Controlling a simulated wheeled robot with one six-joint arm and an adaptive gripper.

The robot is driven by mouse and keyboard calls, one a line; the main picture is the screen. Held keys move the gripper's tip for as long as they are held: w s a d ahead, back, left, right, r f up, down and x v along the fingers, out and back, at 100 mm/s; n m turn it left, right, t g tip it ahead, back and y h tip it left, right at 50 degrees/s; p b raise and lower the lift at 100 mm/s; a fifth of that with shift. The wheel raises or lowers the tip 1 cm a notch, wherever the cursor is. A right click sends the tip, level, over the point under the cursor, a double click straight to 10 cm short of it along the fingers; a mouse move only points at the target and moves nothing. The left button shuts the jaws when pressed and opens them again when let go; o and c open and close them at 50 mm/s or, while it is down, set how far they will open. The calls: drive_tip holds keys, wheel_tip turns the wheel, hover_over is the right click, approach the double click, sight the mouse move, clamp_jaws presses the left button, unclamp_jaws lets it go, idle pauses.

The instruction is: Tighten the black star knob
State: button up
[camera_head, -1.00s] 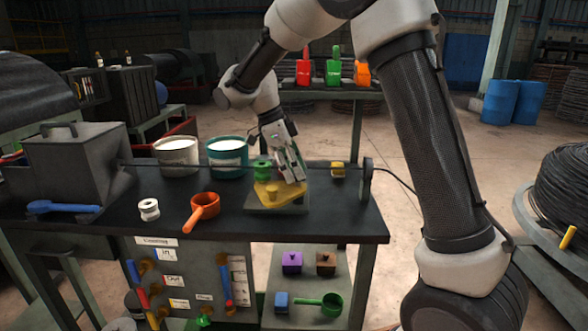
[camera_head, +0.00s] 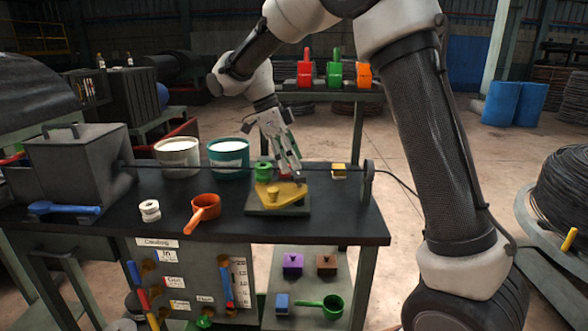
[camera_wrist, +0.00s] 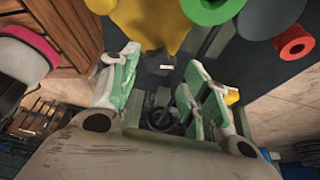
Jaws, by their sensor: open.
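I cannot make out the black star knob in either view; it may be hidden or lost against dark surfaces. A yellow bracket (camera_head: 288,193) with a raised round boss sits on a grey base plate (camera_head: 262,211) on the bench. My gripper (camera_head: 289,168) points down just behind the bracket, beside a green spool (camera_head: 263,172). In the wrist view, its green-padded fingers (camera_wrist: 165,80) stand apart with nothing gripped between them. The yellow bracket (camera_wrist: 150,22), the green spool (camera_wrist: 208,10) and a red spool (camera_wrist: 295,42) show at the top of that view.
White (camera_head: 177,157) and teal (camera_head: 229,158) cans stand behind. An orange ladle (camera_head: 204,211) and white spool (camera_head: 150,211) lie left.

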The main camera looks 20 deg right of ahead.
drive_tip(key=v, duration=0.8)
drive_tip(key=shift+r, duration=0.15)
drive_tip(key=shift+a, duration=0.1)
